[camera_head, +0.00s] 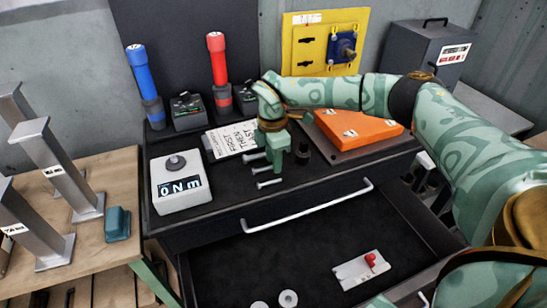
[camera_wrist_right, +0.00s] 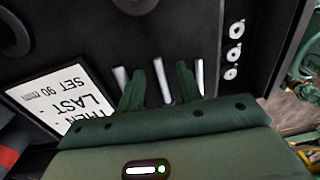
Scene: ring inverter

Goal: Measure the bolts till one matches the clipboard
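Several silver bolts lie on the dark cabinet top, among them a near one (camera_head: 268,184) in the head view. My right gripper (camera_head: 277,168) is above them, pointing down, and partly hides them. In the right wrist view its two fingers (camera_wrist_right: 162,88) are apart, with one bolt (camera_wrist_right: 162,80) showing between them and others (camera_wrist_right: 122,78) outside; contact cannot be told. The clipboard (camera_head: 232,138) lies just behind the bolts; its sheet (camera_wrist_right: 62,98) shows "THEN LAST" and "SET 90 mm" upside down. A white meter (camera_head: 182,192) reads "0 Nm". My left gripper is not in view.
Blue (camera_head: 140,75) and red (camera_head: 217,60) tools stand at the back. An orange block (camera_head: 358,127) is right of my gripper, a yellow panel (camera_head: 305,52) behind. The open drawer below holds washers (camera_head: 288,298) and a white piece with a red knob (camera_head: 360,272).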

